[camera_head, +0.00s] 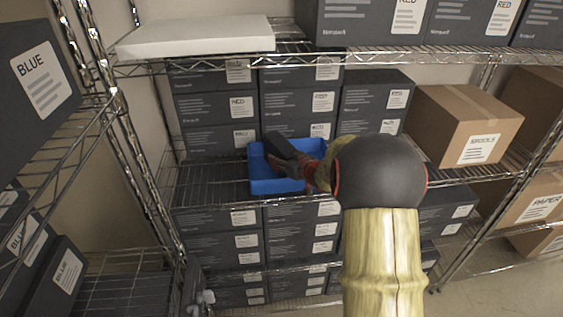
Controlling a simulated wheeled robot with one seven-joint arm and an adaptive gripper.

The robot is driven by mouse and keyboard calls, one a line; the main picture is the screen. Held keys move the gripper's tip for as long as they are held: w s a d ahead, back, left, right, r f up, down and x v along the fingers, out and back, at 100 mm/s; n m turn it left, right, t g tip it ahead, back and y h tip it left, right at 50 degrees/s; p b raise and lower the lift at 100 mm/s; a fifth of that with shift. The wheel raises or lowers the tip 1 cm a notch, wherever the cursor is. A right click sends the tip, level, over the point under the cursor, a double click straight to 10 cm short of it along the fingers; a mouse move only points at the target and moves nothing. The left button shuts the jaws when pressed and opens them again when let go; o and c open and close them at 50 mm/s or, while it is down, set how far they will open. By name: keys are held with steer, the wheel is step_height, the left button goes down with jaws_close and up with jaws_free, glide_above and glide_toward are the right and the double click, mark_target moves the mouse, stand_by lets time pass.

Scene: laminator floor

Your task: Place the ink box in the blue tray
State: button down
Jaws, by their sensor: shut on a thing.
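The blue tray (264,187) stands on the middle wire shelf, in front of stacked dark boxes. My gripper (287,161) reaches in from the right and is over the tray. It is shut on a dark box, which I take to be the ink box (277,145). The box is tilted and lies within the tray's outline in this view. I cannot tell whether it touches the tray floor. My gripper and forearm hide part of the tray's right side.
Stacked dark boxes (215,106) stand behind the tray. A cardboard box (465,120) is to the right on the same shelf. An upper wire shelf (290,56) hangs above. The shelf is bare left of the tray (212,185). A side rack (75,130) is at left.

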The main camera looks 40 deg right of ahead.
steer(key=shift+f, duration=0.15)
steer(key=shift+f, duration=0.2)
steer(key=c, duration=1.1)
jaws_free()
steer(key=shift+c, duration=0.2)
steer(key=shift+o, duration=0.7)
steer(key=shift+r, duration=0.1)
